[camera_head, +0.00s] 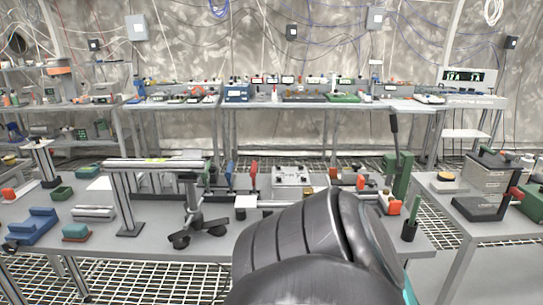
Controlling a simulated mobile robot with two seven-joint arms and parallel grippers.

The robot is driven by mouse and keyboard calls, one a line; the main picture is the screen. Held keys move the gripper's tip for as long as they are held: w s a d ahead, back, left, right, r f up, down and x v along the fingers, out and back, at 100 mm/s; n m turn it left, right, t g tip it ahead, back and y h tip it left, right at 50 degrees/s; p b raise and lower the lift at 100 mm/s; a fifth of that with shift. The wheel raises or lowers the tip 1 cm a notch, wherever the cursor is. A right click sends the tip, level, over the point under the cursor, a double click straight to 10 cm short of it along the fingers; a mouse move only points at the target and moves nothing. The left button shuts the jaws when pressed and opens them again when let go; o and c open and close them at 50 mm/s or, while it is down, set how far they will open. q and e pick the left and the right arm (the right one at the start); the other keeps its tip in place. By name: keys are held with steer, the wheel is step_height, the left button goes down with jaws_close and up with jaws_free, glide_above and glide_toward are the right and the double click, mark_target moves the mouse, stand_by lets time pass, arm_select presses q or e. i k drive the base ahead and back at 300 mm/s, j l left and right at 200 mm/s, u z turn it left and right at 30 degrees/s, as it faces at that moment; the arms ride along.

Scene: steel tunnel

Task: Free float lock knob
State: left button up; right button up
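I cannot pick out a float lock knob for certain. On the near bench (150,248) stands a long grey rail (150,163) on upright posts. A dark star-shaped base (198,230) with a post stands beside it. A small grey box (293,180) with knobs on top sits further right, and the knobs are too small to name. A large dark rounded link of my arm covers the bottom middle and hides part of the bench. Neither of my grippers shows.
A green lever press (402,178) with a tall dark handle stands at the bench's right end, near a dark cup (409,232). Blue blocks (35,225) lie at the left. A side table (455,190) stands right, across a gap over grating. Equipment-laden benches line the back wall.

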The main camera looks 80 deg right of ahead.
mark_target(509, 156)
steer(key=z, duration=4)
steer(key=u, duration=0.8)
steer(key=l+u, duration=0.2)
steer(key=u, duration=0.15)
steer(key=i+l+u, duration=0.1)
steer(key=u, duration=0.3)
steer(key=l+u, duration=0.65)
steer(key=k+l+u, duration=0.1)
steer(key=l+u, duration=0.2)
steer(key=l, duration=0.2)
steer(key=l+u, duration=0.15)
steer(key=l, duration=0.15)
steer(key=k+l+u, duration=0.1)
steer(key=l, duration=0.2)
steer(key=k+l+u, duration=0.15)
steer(key=l, duration=0.15)
